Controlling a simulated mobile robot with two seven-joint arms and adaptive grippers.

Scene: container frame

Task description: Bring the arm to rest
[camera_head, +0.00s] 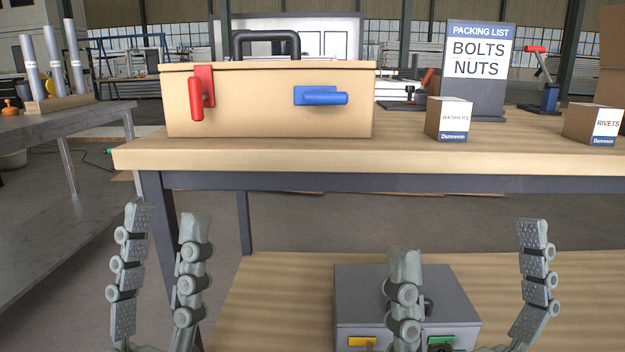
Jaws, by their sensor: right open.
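My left gripper (167,218) points upward at the lower left, in front of the table's left leg. Its two fingers stand apart with nothing between them. My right gripper (468,242) points upward at the lower right, in front of the lower shelf. Its fingers are spread wide and empty. Both grippers appear below the tabletop edge in the picture, and neither holds anything. The lower parts of both are cut off by the bottom of the view.
A wooden table (300,156) bears a tan container (270,108) with red (196,95) and blue (321,96) latches, small boxes (448,119) (592,124) and a packing list sign (479,65). A grey case (365,292) sits on the lower shelf (560,300), partly behind my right gripper.

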